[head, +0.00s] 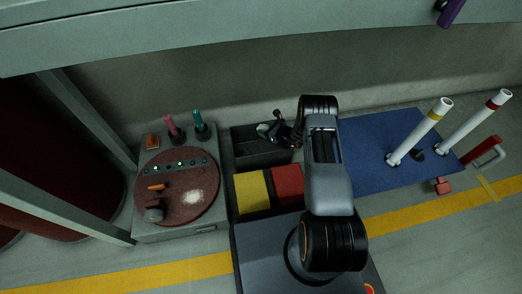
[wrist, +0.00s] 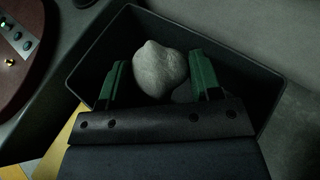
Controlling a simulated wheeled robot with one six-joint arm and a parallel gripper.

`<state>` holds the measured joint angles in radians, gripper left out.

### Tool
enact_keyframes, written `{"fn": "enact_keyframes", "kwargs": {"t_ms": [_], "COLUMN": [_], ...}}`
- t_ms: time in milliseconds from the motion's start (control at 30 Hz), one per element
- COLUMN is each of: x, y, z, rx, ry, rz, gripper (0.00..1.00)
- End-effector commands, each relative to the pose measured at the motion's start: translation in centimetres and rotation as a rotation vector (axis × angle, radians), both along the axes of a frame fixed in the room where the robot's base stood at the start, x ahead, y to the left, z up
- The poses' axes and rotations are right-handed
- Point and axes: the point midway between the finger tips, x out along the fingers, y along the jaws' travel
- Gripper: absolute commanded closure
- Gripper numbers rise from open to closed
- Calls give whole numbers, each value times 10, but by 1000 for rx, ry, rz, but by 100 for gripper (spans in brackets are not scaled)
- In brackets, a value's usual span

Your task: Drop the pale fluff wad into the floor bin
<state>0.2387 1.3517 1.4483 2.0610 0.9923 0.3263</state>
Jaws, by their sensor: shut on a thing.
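The pale fluff wad (wrist: 160,70) is a rounded grey-white lump between the two green fingers of my gripper (wrist: 159,78) in the wrist view. The fingers are shut on it. In the head view the wad (head: 262,128) shows small at the end of my gripper (head: 270,131). A dark open bin (wrist: 258,92) surrounds the wad and fingers in the wrist view. In the head view the bin (head: 242,136) lies under the gripper, partly hidden by it. The wad's height above the bin floor is unclear. A dim grey patch beside the wad may be its shadow.
A yellow pad (head: 252,190) and a red pad (head: 287,183) lie in front of the bin. A grey stand with a round brown top (head: 178,207) stands left. A blue mat (head: 375,170) with white posts (head: 420,132) lies right.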

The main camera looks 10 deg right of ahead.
Motion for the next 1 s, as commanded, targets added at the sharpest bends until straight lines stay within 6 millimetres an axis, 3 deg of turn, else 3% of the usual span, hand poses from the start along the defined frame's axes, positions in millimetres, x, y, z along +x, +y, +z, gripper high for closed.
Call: {"fn": "enact_keyframes", "kwargs": {"t_ms": [300,333,633,1000], "x": [0,0,0,-7], "y": [0,0,0,-7], "z": [-4,-4,-4,3], "rx": [0,0,0,-1], "ry": [-1,-1,-1,1], "rz": [0,0,0,-2], "gripper": [64,40,12,12]}}
